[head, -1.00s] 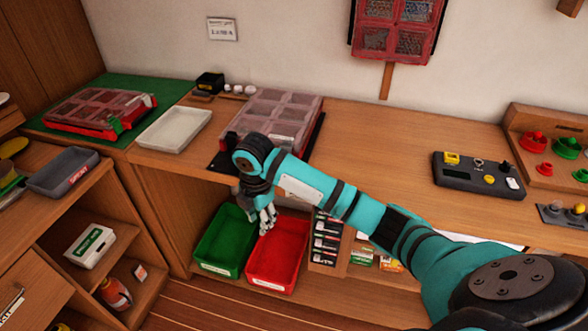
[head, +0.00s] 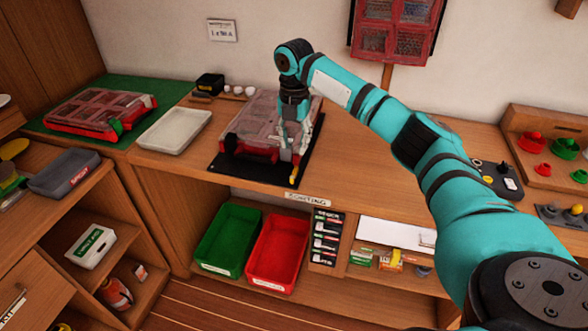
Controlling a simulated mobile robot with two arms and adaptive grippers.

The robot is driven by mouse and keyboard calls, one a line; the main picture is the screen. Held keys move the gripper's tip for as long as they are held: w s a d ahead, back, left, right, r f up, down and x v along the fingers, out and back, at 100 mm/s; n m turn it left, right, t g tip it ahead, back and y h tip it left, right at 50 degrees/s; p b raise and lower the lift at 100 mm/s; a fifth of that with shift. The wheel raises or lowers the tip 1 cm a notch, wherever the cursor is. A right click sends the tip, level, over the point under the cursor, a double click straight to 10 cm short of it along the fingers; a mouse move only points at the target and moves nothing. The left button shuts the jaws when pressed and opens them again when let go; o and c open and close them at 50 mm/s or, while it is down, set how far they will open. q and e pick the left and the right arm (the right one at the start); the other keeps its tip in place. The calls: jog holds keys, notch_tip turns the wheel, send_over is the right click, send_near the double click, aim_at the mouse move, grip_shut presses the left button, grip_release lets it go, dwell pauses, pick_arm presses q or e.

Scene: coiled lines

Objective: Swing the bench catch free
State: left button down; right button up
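The bench case (head: 262,112), with a clear divided lid and a red front edge, lies on a black mat (head: 235,172) on the wooden bench. The right front corner is partly hidden behind my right gripper (head: 288,156). That gripper points down at this corner; I cannot tell whether its fingers touch the case or how far apart they are. A small yellow piece (head: 294,178) shows just below the fingertips. My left gripper is not in view.
A similar case (head: 95,110) with a green catch lies on a green mat at left. A white tray (head: 173,131) sits between the cases. A red case (head: 396,28) hangs on the wall. Green (head: 228,241) and red (head: 277,251) bins stand below the bench.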

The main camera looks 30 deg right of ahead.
aim_at(294, 173)
notch_tip(294, 173, down, 10)
jog(key=shift+f+p, duration=0.2)
jog(key=shift+p, duration=0.35)
grip_shut()
